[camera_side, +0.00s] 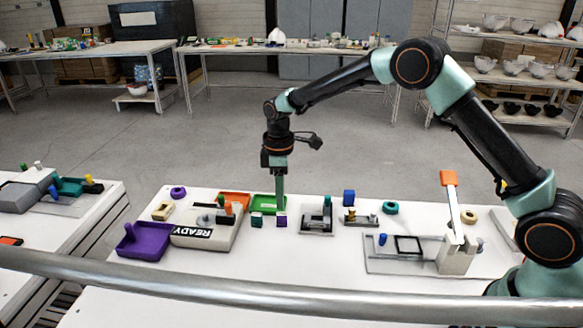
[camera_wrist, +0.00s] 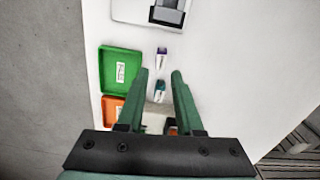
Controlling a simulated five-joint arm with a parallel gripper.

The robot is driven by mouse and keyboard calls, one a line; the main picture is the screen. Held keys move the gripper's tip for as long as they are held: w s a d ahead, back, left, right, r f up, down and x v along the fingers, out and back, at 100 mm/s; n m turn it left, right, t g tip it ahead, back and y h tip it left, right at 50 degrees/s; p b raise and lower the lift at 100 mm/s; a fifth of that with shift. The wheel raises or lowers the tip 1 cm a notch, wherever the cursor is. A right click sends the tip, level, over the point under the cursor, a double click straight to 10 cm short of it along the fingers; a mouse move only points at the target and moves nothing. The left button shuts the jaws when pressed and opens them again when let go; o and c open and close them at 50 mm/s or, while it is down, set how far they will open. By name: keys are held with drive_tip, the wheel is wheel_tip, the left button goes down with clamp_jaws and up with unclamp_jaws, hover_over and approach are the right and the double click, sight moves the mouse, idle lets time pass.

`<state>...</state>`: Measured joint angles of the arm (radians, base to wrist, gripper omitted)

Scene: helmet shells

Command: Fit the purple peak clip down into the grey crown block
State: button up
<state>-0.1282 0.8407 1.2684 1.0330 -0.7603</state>
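The small purple peak clip (camera_side: 281,221) stands on the white table, just under my gripper (camera_side: 280,208). In the wrist view, the purple clip (camera_wrist: 161,52) lies slightly beyond the fingertips, roughly in line with the gap between them. My gripper (camera_wrist: 159,73) points down with its two green fingers apart and nothing visibly held. What looks like the grey crown block (camera_side: 317,222) stands on a light plate to the right of the clip. It also shows, partly cut off, at the top of the wrist view (camera_wrist: 168,12). The clip's underside is hidden.
A teal clip (camera_side: 257,220) stands close left of the purple one. Green (camera_side: 264,204) and orange (camera_side: 234,199) trays are behind. A READY box (camera_side: 205,236) and purple tray (camera_side: 144,242) are left. Another fixture (camera_side: 360,219) is right. The table front is clear.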

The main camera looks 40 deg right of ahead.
sight(282, 213)
drive_tip(key=shift+s+f, duration=0.15)
drive_tip(key=shift+f, duration=3.15)
clamp_jaws()
